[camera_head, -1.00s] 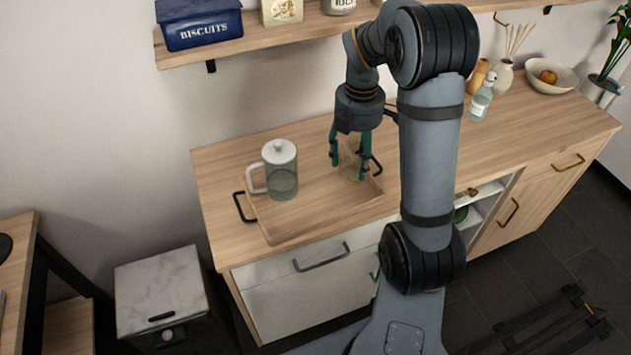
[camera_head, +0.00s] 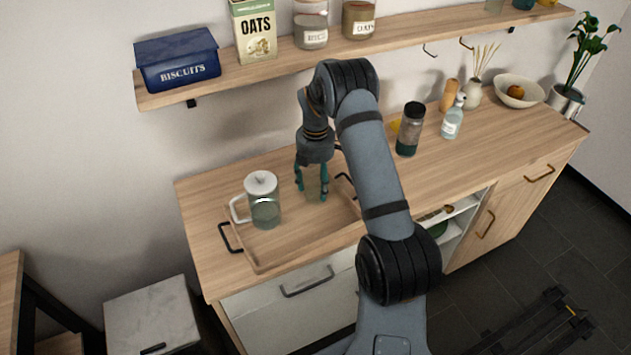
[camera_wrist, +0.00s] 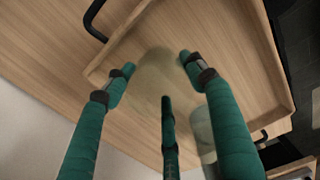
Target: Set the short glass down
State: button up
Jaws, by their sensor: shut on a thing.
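The short glass (camera_head: 314,187) is clear and faintly tinted. It stands roughly upright between the teal fingers of my gripper (camera_head: 312,191), which is shut on it. The glass is over the right part of the wooden tray (camera_head: 290,246) on the counter; I cannot tell whether its base touches the tray. In the wrist view the gripper (camera_wrist: 155,78) shows teal fingers around the see-through glass (camera_wrist: 153,72), with the tray (camera_wrist: 225,35) below. The fingers and the glass's transparency hide much of its outline.
A lidded jug (camera_head: 264,207) stands on the tray left of the glass. A dark-lidded jar (camera_head: 410,130) and a clear bottle (camera_head: 453,120) stand further right on the counter (camera_head: 480,150). A shelf (camera_head: 280,62) with tins and jars runs behind my arm.

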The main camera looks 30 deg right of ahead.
jog(key=shift+f, duration=0.15)
jog(key=shift+f, duration=0.25)
jog(key=o, duration=1.3)
jog(key=shift+o, duration=0.2)
jog(key=shift+r, duration=0.1)
notch_tip(320, 180, up, 12)
jog(key=b, duration=0.1)
jog(key=shift+r+b, duration=0.15)
jog(key=shift+b, duration=0.15)
